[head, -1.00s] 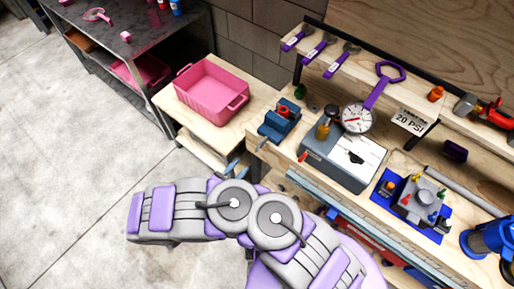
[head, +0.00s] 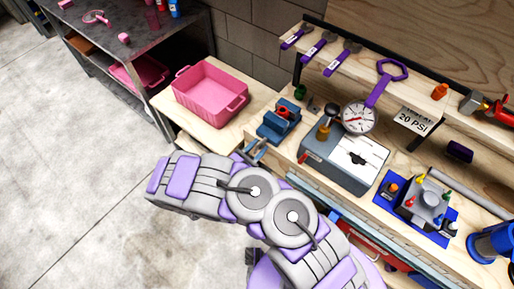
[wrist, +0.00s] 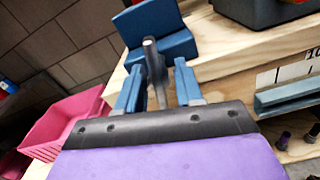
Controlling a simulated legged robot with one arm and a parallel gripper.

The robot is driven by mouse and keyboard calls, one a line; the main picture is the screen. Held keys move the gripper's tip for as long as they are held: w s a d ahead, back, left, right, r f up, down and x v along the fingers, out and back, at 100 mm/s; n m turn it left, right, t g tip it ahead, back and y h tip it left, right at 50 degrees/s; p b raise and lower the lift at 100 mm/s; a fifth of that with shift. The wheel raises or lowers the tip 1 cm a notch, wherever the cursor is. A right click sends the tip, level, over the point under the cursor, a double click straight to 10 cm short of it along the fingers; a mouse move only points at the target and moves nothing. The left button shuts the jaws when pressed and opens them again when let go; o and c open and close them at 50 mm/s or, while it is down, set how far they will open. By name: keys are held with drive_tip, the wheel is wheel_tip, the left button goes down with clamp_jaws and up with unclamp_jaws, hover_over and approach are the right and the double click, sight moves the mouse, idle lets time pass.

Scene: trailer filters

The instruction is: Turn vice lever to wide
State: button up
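The blue vice (head: 279,122) sits at the left front corner of the wooden workbench, with a red part in its middle. In the wrist view the vice (wrist: 155,32) is straight ahead, and its grey metal lever (wrist: 152,60) points toward me. My gripper (wrist: 158,78) is open, its two blue fingers on either side of the lever with a visible gap between them. I cannot tell whether either finger touches the lever. In the head view my gripper (head: 256,150) is just in front of the vice, and the lever is hard to make out.
A pink bin (head: 209,90) stands on a wooden surface left of the vice. A grey box (head: 345,158) with a pressure gauge (head: 358,117) is right of it. A blue mat (head: 384,188) with small parts lies farther right. Open concrete floor is at left.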

drive_tip(key=shift+a, duration=0.2)
clamp_jaws()
drive_tip(key=shift+n, duration=0.3)
drive_tip(key=n+p, duration=0.2)
drive_tip(key=shift+r+n, duration=0.1)
drive_tip(key=shift+n, duration=0.3)
drive_tip(key=n, duration=0.4)
drive_tip(key=shift+n+p, duration=0.3)
drive_tip(key=shift+p, duration=0.1)
drive_tip(key=n, duration=0.6)
drive_tip(key=shift+p, duration=0.3)
drive_tip(key=n, duration=0.6)
drive_tip(key=shift+n, duration=0.3)
